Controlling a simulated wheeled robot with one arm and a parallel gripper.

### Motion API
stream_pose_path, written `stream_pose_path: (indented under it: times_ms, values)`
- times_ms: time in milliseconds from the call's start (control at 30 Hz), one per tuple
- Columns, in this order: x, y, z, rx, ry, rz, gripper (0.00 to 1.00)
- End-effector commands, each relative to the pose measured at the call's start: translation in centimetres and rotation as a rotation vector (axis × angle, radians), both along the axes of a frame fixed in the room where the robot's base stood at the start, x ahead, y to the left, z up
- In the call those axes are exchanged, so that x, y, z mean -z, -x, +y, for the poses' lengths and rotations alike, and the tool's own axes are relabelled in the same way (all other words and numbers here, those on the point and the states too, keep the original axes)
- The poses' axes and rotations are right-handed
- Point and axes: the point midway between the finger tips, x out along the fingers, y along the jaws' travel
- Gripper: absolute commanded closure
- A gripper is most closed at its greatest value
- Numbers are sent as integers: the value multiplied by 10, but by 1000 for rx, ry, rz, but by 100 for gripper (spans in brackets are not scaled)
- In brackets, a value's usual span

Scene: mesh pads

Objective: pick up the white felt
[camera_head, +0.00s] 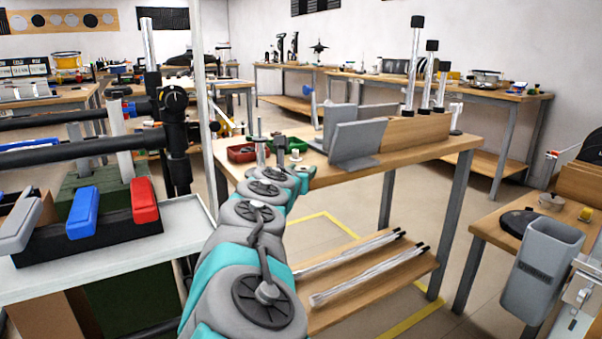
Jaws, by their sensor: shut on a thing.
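My arm reaches away from me to the left end of the wooden workbench (400,150). My gripper (298,168) is at its far end, small and partly hidden by my own wrist. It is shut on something. A small white piece (296,156), which looks like the white felt, shows right at the gripper's end, at bench-top height. The fingertips are too small to make out, and I cannot tell whether the piece touches the bench.
A red bin (241,153) and a green tray (295,144) are close to the gripper. A grey angled plate (357,142) stands just to the right. Metal posts with black caps stand farther right. A grey cart (180,225) with coloured-handled tools is at left.

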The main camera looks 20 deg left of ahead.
Motion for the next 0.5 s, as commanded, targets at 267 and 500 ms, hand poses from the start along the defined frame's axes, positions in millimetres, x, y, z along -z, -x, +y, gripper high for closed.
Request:
stream_pose_path:
  times_ms: [267,500]
  values:
    - [0,0,0,0,0,0,100]
    - [-1,0,0,0,0,0,100]
